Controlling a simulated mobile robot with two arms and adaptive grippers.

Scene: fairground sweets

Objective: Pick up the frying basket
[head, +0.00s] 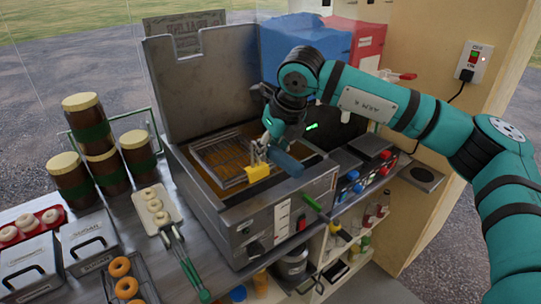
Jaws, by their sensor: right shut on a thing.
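The wire frying basket (224,157) sits in the fryer (288,195), in the well of brown oil. My right gripper (265,146) comes down from above at the basket's handle end and is shut on the frying basket. The fingers partly hide the exact place of the grip. My left gripper is not in view.
Several brown jars (88,120) stand at the left. The fryer's raised lid (200,75) stands behind the well. Coloured knobs (352,177) are at the right.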

